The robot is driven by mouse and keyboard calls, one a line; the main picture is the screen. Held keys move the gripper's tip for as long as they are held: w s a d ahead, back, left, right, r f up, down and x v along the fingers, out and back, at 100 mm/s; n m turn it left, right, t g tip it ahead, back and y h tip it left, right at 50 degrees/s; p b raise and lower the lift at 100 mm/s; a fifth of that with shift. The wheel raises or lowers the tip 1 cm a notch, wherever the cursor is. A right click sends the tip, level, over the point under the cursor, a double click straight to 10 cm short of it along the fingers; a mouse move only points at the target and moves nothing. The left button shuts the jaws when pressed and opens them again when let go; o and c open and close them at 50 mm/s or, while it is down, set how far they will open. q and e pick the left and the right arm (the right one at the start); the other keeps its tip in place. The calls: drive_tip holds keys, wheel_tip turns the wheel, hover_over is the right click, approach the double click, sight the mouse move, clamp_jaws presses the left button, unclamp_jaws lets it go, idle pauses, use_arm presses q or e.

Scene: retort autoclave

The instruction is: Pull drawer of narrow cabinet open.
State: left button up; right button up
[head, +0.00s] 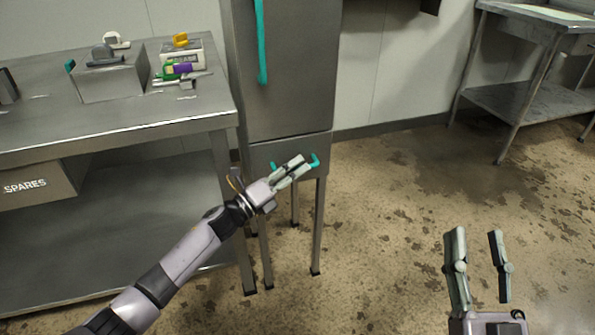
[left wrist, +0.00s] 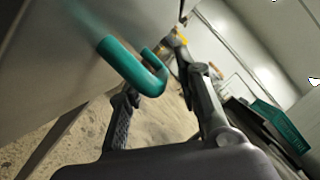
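The narrow grey cabinet (head: 288,75) stands right of the steel table. Its drawer (head: 310,149) is the low front panel under the tall door and looks shut. In the left wrist view the handle (left wrist: 135,68) lies at the gap between the parted fingers of my left gripper (left wrist: 165,90). These fingers are open; contact with the handle cannot be told. My right gripper (head: 478,245) is open and empty over the floor at lower right.
The steel table (head: 130,125) at left holds a metal box, a white carton and small tools. A SPARES box (head: 40,187) is on its lower shelf. The door has a long teal handle (head: 261,45). Floor (head: 400,190) before and right of the cabinet is clear.

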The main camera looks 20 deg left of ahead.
use_arm(q)
drive_tip(key=shift+w+d+r, duration=0.1)
drive_tip(key=shift+w+d, duration=0.1)
drive_tip(key=shift+w, duration=0.15)
clamp_jaws()
idle(0.8)
